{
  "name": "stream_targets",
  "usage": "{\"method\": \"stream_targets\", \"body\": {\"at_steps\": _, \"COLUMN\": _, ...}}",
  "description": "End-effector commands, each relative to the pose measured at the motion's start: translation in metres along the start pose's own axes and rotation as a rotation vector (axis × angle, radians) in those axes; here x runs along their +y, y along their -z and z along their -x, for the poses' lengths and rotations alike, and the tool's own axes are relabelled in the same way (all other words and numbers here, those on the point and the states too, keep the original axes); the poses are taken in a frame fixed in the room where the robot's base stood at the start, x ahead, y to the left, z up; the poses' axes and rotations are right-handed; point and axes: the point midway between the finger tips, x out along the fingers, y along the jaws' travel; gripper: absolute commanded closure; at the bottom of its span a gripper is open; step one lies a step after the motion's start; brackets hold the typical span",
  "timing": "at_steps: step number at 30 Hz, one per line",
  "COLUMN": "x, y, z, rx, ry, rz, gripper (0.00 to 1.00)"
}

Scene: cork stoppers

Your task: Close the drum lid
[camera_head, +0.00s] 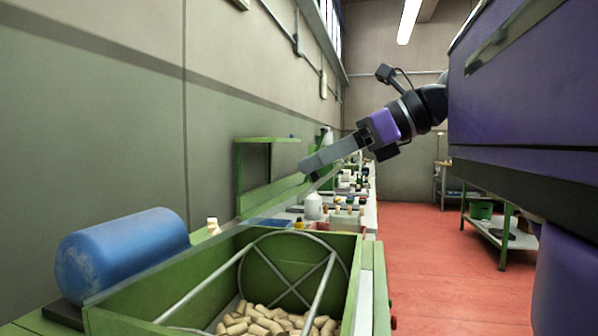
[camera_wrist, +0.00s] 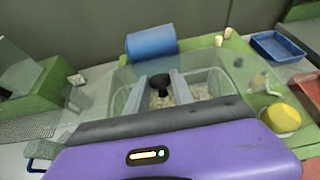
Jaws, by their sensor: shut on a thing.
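The drum is a green open-topped box (camera_head: 368,290) with a metal rod frame (camera_head: 317,285) and many pale cork stoppers (camera_head: 262,322) inside. Its clear lid (camera_wrist: 215,75) looks see-through and hard to make out; in the head view it appears raised and tilted, seen nearly edge-on. My gripper (camera_head: 306,168) is above the far side of the box. In the wrist view my gripper (camera_wrist: 160,88) has its two grey fingers on either side of a black knob (camera_wrist: 160,80) on the lid, shut on it. Corks show below through the lid.
A blue cylinder (camera_head: 120,255) lies along the left side of the box. A blue tray (camera_wrist: 277,46) and a yellow round thing (camera_wrist: 284,116) are to the right in the wrist view. A cluttered bench (camera_head: 345,200) runs behind. Red floor (camera_head: 420,250) is open at right.

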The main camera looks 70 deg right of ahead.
Motion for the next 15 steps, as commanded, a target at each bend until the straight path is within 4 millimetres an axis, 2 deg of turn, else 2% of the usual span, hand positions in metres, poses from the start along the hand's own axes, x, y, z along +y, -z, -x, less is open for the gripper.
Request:
{"method": "stream_targets", "body": {"at_steps": 1, "x": -0.001, "y": 0.020, "z": -0.003, "rx": -0.029, "ry": 0.000, "rz": -0.003, "gripper": 1.00}}
{"method": "stream_targets", "body": {"at_steps": 15, "x": 0.000, "y": 0.102, "z": -0.005, "rx": -0.250, "ry": 0.001, "rz": -0.001, "gripper": 1.00}}
